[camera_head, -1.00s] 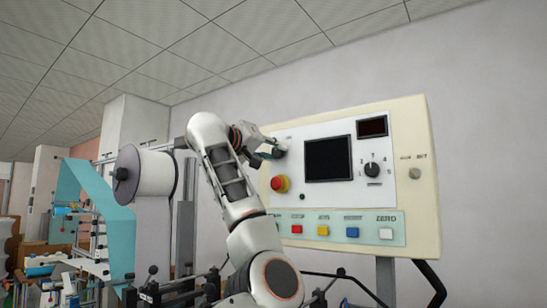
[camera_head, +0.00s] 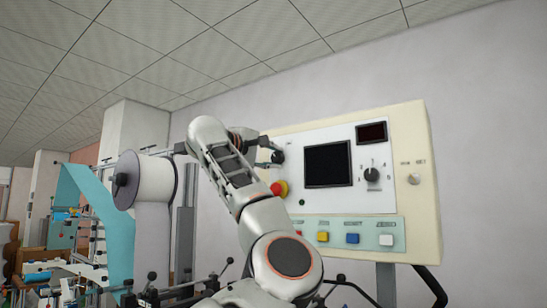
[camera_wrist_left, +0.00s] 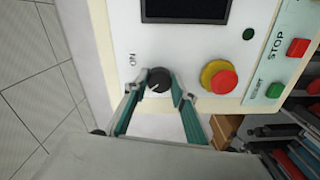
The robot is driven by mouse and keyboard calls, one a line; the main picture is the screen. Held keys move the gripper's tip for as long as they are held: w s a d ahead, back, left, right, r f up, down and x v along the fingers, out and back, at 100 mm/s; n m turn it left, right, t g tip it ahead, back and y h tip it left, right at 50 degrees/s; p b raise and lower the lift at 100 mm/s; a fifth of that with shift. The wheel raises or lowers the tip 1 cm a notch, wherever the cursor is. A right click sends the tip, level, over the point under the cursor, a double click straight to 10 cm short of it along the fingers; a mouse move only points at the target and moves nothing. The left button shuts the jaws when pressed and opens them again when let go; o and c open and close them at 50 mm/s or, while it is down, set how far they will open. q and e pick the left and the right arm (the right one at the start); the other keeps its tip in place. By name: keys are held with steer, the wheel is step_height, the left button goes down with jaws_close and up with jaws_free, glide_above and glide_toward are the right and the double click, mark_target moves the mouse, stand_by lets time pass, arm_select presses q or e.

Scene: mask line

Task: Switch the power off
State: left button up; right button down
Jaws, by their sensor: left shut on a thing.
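The power switch is a black round knob (camera_wrist_left: 158,79) at the top left of the control panel (camera_head: 432,190). The word ON is printed beside it in the left wrist view, and a small light mark shows on its face. My left gripper (camera_wrist_left: 159,80) has its teal fingers on either side of the knob and is shut on it. In the head view the knob (camera_head: 278,157) shows at the end of my left arm, and the gripper (camera_head: 268,154) is mostly hidden behind the wrist. My right gripper is in neither view.
A red emergency button (camera_wrist_left: 223,81) on a yellow base sits close to the knob. A dark screen (camera_head: 328,163), a rotary dial (camera_head: 371,174) and coloured push buttons (camera_head: 352,238) share the panel. A white roll (camera_head: 155,180) stands left of my arm.

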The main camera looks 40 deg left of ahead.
arm_select(q)
steer(key=shift+r, duration=0.1)
stand_by(0.5)
steer(key=o, duration=1.1)
steer(key=shift+a, duration=0.1)
